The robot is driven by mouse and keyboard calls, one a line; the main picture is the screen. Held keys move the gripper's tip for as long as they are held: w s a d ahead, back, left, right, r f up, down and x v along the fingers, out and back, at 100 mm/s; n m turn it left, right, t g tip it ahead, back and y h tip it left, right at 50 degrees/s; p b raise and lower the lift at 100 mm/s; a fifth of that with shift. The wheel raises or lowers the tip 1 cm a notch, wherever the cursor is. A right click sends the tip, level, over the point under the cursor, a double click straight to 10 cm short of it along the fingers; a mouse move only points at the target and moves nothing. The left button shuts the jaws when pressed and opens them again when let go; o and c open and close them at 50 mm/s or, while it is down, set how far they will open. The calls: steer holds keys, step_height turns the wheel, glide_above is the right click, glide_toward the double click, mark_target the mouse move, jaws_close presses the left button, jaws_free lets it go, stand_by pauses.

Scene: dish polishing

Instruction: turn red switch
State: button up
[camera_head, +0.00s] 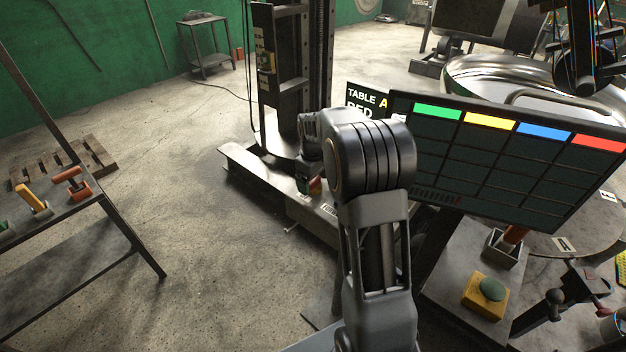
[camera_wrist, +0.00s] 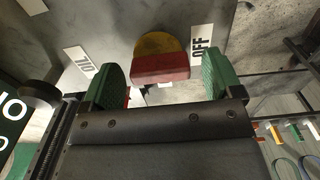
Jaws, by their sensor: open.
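In the wrist view, a red switch (camera_wrist: 160,69) with a rounded yellow part (camera_wrist: 158,44) sits on a grey panel (camera_wrist: 110,25). A white OFF label (camera_wrist: 201,42) is at its right, and another white label (camera_wrist: 80,60) is at its left. My gripper (camera_wrist: 161,78) is open, with one green finger pad on each side of the red switch. Gaps show between the pads and the switch. Whether the pads reach its depth I cannot tell. In the head view my arm is bent toward the dark machine column (camera_head: 290,80), and my fingers are not clearly visible.
A screen (camera_head: 500,160) with green, yellow, blue and red headings stands at the right. Below it is a yellow box with a green button (camera_head: 490,289). A side table (camera_head: 60,215) with coloured pieces stands at the left. The concrete floor between is mostly clear.

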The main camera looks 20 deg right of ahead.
step_height(320, 180, up, 14)
steer(key=shift+b, duration=0.35)
stand_by(0.4)
steer(key=shift+f, duration=0.1)
steer(key=s+a+f+m+t, duration=0.2)
steer(key=s+a, duration=0.3)
steer(key=s, duration=0.5)
steer(key=s+a+f+m+t, duration=0.2)
steer(key=s+a, duration=0.3)
steer(key=s, duration=0.6)
steer(key=shift+s+a+f+m, duration=0.3)
steer(key=shift+f+m, duration=0.2)
steer(key=shift+f, duration=0.4)
stand_by(0.5)
